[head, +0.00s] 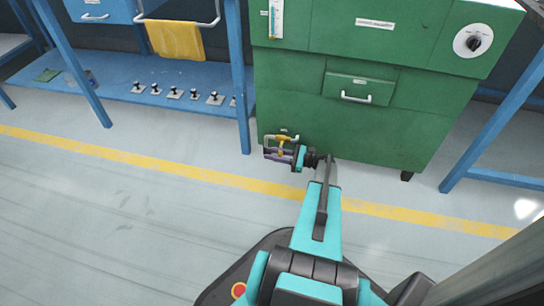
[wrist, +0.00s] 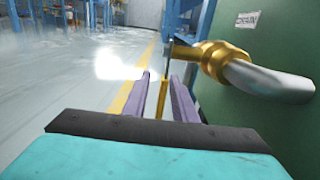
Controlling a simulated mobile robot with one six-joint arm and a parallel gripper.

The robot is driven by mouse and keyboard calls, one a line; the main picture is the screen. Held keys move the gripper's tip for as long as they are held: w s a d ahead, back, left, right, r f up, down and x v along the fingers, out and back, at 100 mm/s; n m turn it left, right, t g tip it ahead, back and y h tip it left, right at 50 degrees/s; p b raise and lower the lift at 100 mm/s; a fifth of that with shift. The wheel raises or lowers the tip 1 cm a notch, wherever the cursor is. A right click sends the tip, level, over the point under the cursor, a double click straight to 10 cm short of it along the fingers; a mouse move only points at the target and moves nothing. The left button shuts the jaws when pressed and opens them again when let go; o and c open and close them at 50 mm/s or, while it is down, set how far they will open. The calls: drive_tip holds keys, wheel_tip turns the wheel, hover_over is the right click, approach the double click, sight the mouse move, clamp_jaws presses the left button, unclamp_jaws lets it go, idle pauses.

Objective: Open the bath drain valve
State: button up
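The brass drain valve (wrist: 212,58) sits on a silver pipe (wrist: 268,82) coming out of the green bath cabinet, beside a DRAIN label (wrist: 262,20). Its yellow lever (wrist: 162,100) shows in the wrist view between my two purple fingers, closer to the right one. My gripper (wrist: 160,88) looks open around the lever, with a gap at the left finger. In the head view, my gripper (head: 275,153) is low at the cabinet's left front corner, right by the yellow valve (head: 282,138). The fingertips are small there, and contact with the lever cannot be told.
The green cabinet (head: 345,125) has a handled drawer (head: 358,89) and a dial (head: 473,41). A blue bench (head: 245,90) with a lower shelf holding several small fittings (head: 175,93) stands at left. A yellow floor line (head: 160,164) crosses open floor in front.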

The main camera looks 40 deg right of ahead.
drive_tip(key=shift+w, duration=0.1)
drive_tip(key=shift+c, duration=0.4)
clamp_jaws()
drive_tip(key=shift+a, duration=0.2)
idle(0.8)
drive_tip(key=shift+s, duration=0.25)
